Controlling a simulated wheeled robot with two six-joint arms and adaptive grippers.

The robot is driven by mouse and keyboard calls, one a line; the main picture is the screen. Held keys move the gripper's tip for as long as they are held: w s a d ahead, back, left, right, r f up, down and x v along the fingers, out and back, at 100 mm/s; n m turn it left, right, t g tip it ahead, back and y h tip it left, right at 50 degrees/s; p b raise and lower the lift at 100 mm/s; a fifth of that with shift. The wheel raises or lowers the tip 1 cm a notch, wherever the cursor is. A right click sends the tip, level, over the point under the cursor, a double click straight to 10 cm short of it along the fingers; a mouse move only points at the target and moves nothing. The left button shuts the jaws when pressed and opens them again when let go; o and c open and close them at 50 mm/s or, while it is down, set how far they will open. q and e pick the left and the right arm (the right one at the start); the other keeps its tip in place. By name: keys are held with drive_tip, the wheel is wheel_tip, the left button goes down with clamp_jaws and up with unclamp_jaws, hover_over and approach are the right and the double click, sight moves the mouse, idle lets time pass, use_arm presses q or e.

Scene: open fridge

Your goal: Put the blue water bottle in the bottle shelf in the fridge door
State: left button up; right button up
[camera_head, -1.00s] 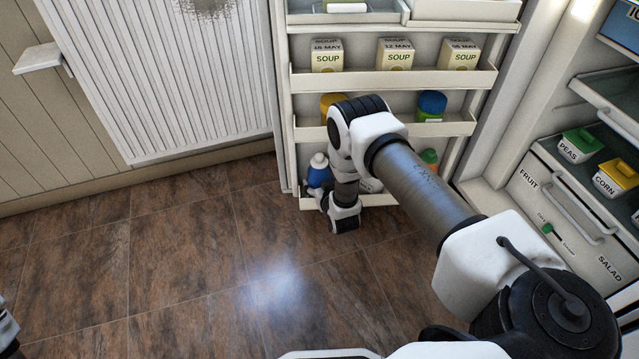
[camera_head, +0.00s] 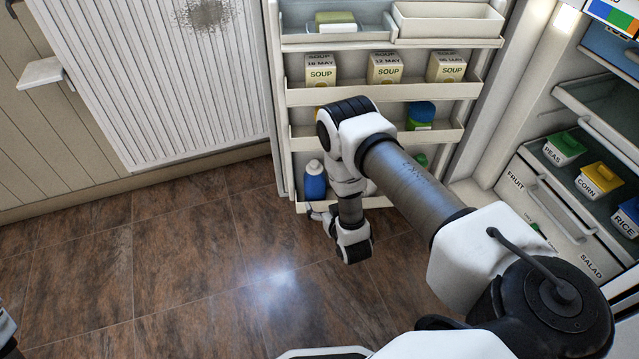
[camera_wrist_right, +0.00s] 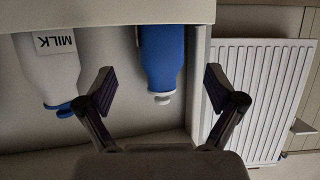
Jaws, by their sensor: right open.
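The blue water bottle (camera_head: 315,184) with a pale cap stands at the left end of the lowest fridge door shelf (camera_head: 379,201). In the right wrist view the blue bottle (camera_wrist_right: 162,55) shows between the open fingers, beyond their tips and with a gap on either side. My right gripper (camera_wrist_right: 160,82) is open and empty, in front of that shelf. In the head view my right wrist is just to the right of and below the bottle, and the fingers are small and partly hidden. My left gripper is not in view.
A milk bottle (camera_wrist_right: 55,70) stands beside the blue bottle. Soup cartons (camera_head: 385,69) and a blue-topped jar (camera_head: 421,115) sit on higher door shelves. Fridge drawers (camera_head: 550,205) are at right, a white radiator (camera_head: 170,80) at left. The tiled floor (camera_head: 180,260) is clear.

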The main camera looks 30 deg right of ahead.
drive_tip(key=s+a+r+n+g+y, duration=0.1)
drive_tip(key=s+a+g, duration=0.25)
drive_tip(key=s, duration=0.65)
drive_tip(key=s+a+r+n+g+y, duration=0.1)
drive_tip(key=s+a+g, duration=0.3)
drive_tip(key=s, duration=0.5)
drive_tip(key=s+a+r+n+g+y, duration=0.1)
drive_tip(key=s+a+g, duration=0.2)
drive_tip(key=s+g, duration=0.5)
wheel_tip(320, 180, up, 38)
drive_tip(key=s+t+p, duration=0.1)
drive_tip(key=t+p, duration=0.1)
drive_tip(key=p, duration=3.6)
drive_tip(key=shift+s, duration=0.25)
